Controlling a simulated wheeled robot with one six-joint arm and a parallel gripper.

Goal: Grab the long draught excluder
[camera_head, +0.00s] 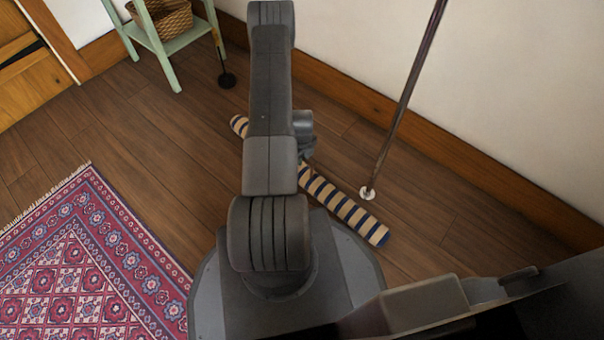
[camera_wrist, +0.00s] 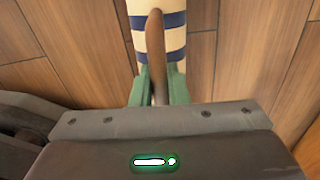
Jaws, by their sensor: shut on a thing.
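The draught excluder (camera_head: 343,207) is a long roll with navy and cream stripes. It lies on the wooden floor near the skirting board, and my arm hides its middle in the head view. In the wrist view the striped roll (camera_wrist: 172,40) runs up from between the green fingers of my gripper (camera_wrist: 158,88). The gripper is shut on it. A brown strip, perhaps a strap or handle, lies along the roll between the fingers. My gripper is mostly hidden behind my arm in the head view. I cannot tell whether the roll is clear of the floor.
A dark pole (camera_head: 405,100) with a white foot stands just behind the roll's right part. A green side table (camera_head: 172,45) with a basket (camera_head: 165,17) is at the back left. A red patterned rug (camera_head: 95,265) covers the left floor. The wall is close behind.

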